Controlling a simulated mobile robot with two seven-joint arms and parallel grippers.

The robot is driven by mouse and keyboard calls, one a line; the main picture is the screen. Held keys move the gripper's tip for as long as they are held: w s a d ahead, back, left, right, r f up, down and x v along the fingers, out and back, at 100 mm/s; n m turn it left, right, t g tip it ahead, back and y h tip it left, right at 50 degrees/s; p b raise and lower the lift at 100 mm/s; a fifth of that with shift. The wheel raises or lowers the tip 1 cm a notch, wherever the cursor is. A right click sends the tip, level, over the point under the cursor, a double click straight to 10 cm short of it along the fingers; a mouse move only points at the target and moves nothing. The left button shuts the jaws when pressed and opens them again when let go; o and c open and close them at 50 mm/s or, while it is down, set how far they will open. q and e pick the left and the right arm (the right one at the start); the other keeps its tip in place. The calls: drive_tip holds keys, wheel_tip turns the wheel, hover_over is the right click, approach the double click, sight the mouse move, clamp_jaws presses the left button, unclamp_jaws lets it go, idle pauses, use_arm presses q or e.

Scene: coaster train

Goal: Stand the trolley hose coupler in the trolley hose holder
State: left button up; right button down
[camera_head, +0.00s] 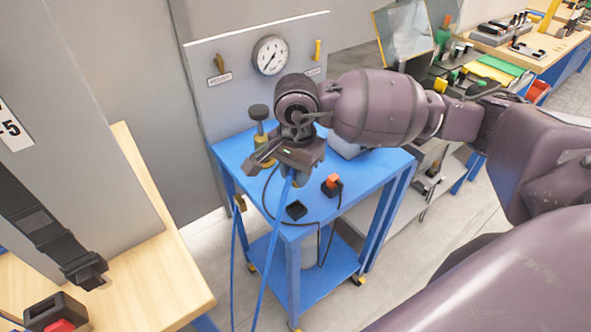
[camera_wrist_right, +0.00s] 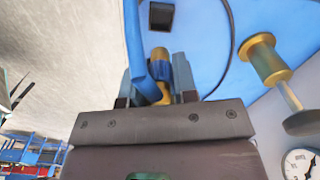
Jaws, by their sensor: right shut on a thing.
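My right gripper (camera_head: 289,168) is above the blue trolley top, fingers pointing down. In the right wrist view its fingers (camera_wrist_right: 159,76) are shut on the brass trolley hose coupler (camera_wrist_right: 159,62). A blue hose (camera_wrist_right: 134,42) runs from the coupler; in the head view the hose (camera_head: 264,255) hangs past the trolley's front. The gripper hides most of the coupler in the head view. A small black square block (camera_head: 296,209) on the trolley, apparently the hose holder, also shows in the wrist view (camera_wrist_right: 161,16). The coupler is apart from it. My left gripper is out of view.
A brass valve with a black knob (camera_head: 259,122) stands at the trolley's back left. A black block with an orange top (camera_head: 332,184) and a dark cable share the trolley top (camera_head: 366,176). A gauge (camera_head: 270,55) is on the back panel. A wooden bench (camera_head: 160,265) stands left.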

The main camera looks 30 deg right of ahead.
drive_tip(key=shift+f+b, duration=0.2)
drive_tip(key=shift+b, duration=0.15)
drive_tip(key=shift+f+b, duration=1.1)
drive_tip(key=shift+f, duration=0.9)
drive_tip(key=shift+f+b, duration=0.65)
drive_tip(key=shift+f, duration=0.05)
